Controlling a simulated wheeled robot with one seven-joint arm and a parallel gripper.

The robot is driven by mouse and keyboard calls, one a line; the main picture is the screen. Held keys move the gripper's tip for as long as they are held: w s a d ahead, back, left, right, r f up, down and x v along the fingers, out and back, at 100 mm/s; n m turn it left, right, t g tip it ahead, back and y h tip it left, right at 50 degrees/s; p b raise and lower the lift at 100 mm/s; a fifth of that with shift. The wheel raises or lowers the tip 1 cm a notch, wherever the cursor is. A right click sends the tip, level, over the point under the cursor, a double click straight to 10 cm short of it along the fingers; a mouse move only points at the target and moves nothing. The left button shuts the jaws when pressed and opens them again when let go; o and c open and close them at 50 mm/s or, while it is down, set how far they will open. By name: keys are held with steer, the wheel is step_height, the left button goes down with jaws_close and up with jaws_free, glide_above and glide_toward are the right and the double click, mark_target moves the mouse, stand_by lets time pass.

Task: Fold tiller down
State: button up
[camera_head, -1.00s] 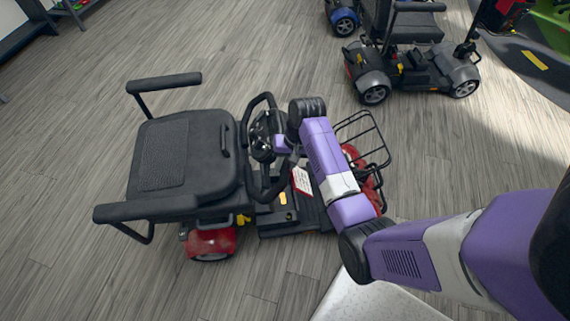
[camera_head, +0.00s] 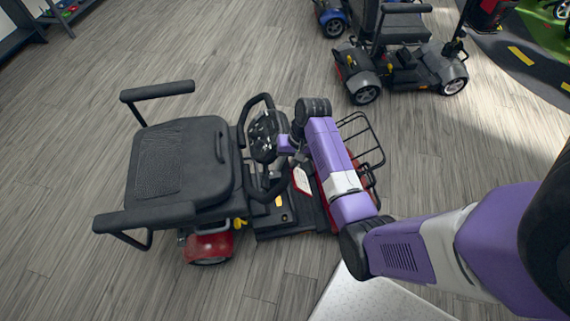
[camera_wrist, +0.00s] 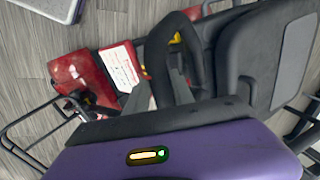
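The tiller (camera_head: 263,138) of the red and black scooter stands up in front of its seat, with black loop handles at both ends. It is not folded onto the deck (camera_head: 286,220). In the head view my gripper (camera_head: 284,145) is at the front side of the tiller head, and my forearm hides part of the steering column. In the wrist view a black loop handle (camera_wrist: 158,60) rises just beyond my gripper (camera_wrist: 160,92). Its grey fingers are apart, with one leg of the loop appearing between them. I cannot tell whether they grip it.
The black seat (camera_head: 183,165) with two armrests stands close behind the tiller. A wire basket (camera_head: 366,145) is at the scooter's front. Another scooter (camera_head: 400,65) stands at the upper right. Open wood floor lies between them and at the left.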

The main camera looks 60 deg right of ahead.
steer(key=o, duration=0.3)
steer(key=shift+o, duration=0.2)
steer(key=v, duration=0.8)
steer(key=shift+w+f, duration=0.1)
stand_by(0.4)
